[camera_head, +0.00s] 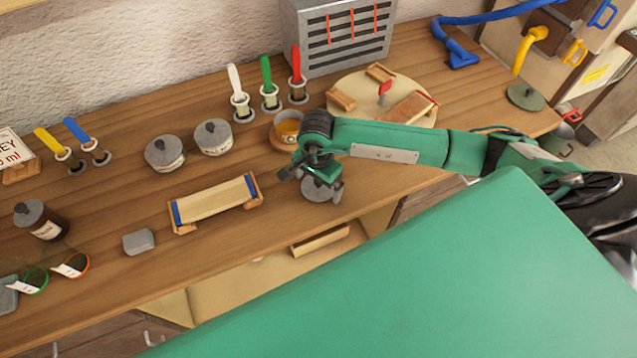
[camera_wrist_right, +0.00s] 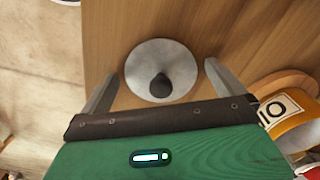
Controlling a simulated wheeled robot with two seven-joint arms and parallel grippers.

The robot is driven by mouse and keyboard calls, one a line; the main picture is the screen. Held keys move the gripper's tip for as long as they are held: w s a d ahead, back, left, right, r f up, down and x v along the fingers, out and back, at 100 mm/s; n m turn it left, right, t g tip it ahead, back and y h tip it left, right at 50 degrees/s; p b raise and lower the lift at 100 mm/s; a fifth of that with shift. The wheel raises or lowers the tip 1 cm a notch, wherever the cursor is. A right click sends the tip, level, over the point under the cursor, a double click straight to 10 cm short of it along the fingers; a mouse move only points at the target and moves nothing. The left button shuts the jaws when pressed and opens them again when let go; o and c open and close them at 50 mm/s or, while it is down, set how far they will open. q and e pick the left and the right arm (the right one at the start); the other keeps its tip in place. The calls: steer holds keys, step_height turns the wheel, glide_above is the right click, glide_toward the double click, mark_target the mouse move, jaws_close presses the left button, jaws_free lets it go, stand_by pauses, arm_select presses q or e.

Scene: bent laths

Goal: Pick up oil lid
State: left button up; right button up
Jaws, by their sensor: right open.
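A round grey lid with a dark knob, which looks like the oil lid (camera_wrist_right: 145,57), lies on the wooden table in the right wrist view. In the head view the lid (camera_head: 318,192) is partly hidden under my right gripper (camera_head: 311,183). My right gripper is open, and its two fingers (camera_wrist_right: 161,74) stand on either side of the lid, with gaps visible on both sides. The knob points up towards the wrist camera, between the fingers. My left gripper is not in view.
A wooden rack (camera_head: 215,198) with blue ends is to the left. Two lidded jars (camera_head: 165,154) stand further back. A round board (camera_head: 350,113) with wooden pieces lies behind my right arm. The table's front edge is close to the lid.

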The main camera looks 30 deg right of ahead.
steer(key=c, duration=0.9)
